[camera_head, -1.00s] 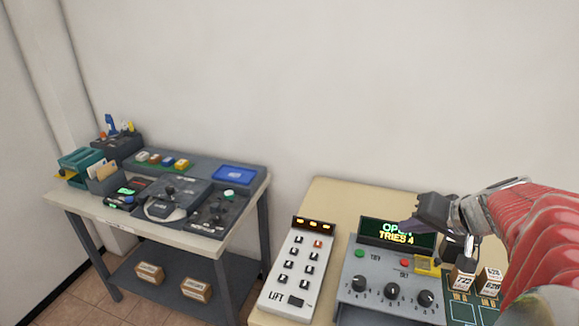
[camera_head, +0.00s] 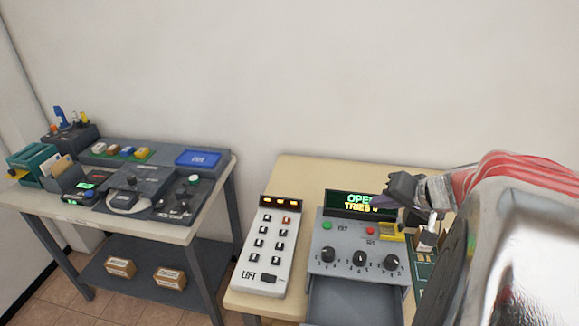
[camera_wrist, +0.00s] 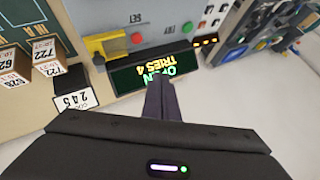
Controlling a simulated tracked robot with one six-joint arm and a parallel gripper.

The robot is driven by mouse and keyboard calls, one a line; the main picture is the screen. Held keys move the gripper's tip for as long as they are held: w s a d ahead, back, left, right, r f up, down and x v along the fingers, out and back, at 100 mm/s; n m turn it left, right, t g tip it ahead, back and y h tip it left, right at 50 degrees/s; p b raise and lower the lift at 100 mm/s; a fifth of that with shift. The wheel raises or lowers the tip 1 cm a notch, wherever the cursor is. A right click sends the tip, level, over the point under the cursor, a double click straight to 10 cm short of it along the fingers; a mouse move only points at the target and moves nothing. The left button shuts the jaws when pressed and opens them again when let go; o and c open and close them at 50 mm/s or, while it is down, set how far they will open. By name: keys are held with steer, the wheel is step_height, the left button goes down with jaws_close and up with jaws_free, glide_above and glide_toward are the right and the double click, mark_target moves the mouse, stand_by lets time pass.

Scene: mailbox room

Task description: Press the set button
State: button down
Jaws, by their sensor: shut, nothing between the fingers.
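The set button is a small red button (camera_head: 370,230) above the SET label on the grey dial panel (camera_head: 322,255). In the wrist view the red button (camera_wrist: 136,38) shows upside down, beyond the fingertips. My gripper (camera_head: 381,202) is shut and empty, in front of the right end of the display (camera_head: 345,203), which reads OPEN and TRIES 4 and is partly covered by it. In the wrist view my shut fingers (camera_wrist: 161,84) overlap the display's edge and appear apart from the red button.
A green button (camera_head: 327,225) is left of the red one, and a yellow part (camera_head: 391,232) is right of it. Dials sit below. A grey drawer (camera_head: 355,300) stands open in front. A white LIFT keypad (camera_head: 266,250) is left; labelled blocks (camera_wrist: 75,97) stand beside the panel.

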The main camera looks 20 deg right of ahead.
steer(key=shift+f, duration=3.1)
steer(key=shift+f, duration=0.8)
stand_by(0.6)
steer(key=shift+r, duration=0.15)
steer(key=shift+s+r, duration=0.1)
steer(key=shift+r, duration=0.65)
step_height(320, 180, up, 5)
stand_by(0.8)
stand_by(0.6)
